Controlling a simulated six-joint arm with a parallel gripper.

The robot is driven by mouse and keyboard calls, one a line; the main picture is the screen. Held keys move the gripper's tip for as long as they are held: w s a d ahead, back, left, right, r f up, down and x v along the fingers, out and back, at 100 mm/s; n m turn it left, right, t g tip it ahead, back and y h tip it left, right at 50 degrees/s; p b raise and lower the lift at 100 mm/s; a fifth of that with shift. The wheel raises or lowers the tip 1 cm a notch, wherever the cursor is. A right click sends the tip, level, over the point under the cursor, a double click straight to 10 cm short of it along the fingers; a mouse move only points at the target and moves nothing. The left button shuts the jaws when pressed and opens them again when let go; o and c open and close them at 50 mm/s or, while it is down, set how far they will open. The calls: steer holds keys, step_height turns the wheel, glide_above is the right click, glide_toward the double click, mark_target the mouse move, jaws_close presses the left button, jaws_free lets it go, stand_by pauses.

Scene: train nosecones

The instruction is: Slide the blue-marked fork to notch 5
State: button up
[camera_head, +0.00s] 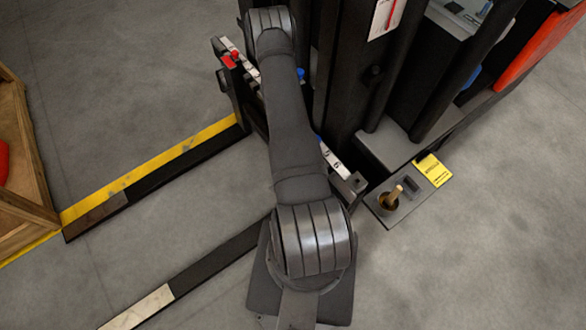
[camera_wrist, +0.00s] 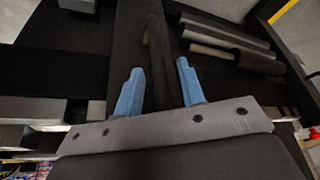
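Two dark forks reach out from the carriage in the head view. A pale notched rail (camera_head: 332,160) crosses the carriage, mostly covered by my arm. In the wrist view my gripper (camera_wrist: 160,75) has its two blue fingers apart, with a dark upright bar (camera_wrist: 157,45) between or behind them.
The mast (camera_head: 345,75) and truck body stand close on the right. A low plate with a brass-coloured peg (camera_head: 391,197) and a yellow label (camera_head: 433,169) sits at right. A wooden crate (camera_head: 22,150) stands at left.

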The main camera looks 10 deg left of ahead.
steer(key=shift+x, duration=0.75)
jaws_close()
steer(key=shift+s+d, duration=1.15)
jaws_free()
steer(key=v, duration=1.7)
steer(key=shift+r, duration=0.25)
steer(key=shift+a+f, duration=0.1)
